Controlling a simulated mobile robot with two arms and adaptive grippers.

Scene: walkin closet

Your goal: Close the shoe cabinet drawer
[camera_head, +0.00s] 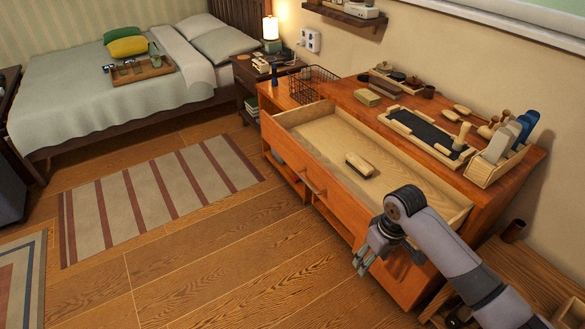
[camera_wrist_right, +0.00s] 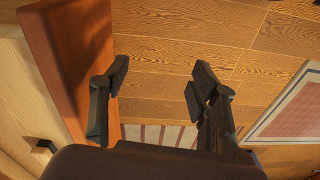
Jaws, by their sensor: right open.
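The shoe cabinet (camera_head: 478,213) is an orange-brown wooden cabinet along the right wall. Its wide top drawer (camera_head: 330,190) is pulled out, with a pale interior and a small handle (camera_head: 313,184) on its front. A brush (camera_head: 359,165) lies inside. My right gripper (camera_head: 364,260) is open and empty, outside the drawer front near its right end. In the right wrist view the drawer front (camera_wrist_right: 75,60) stands at the left, beside one finger of my open gripper (camera_wrist_right: 158,92). I cannot tell whether that finger touches it. My left gripper is out of view.
The cabinet top holds a dark-matted tray (camera_head: 425,133), a holder with brushes (camera_head: 497,168) and a wire basket (camera_head: 312,84). A low wooden bench (camera_head: 535,262) stands at the right. A bed (camera_head: 110,90) is at the back left. Wood floor and a striped rug (camera_head: 155,200) lie clear in front.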

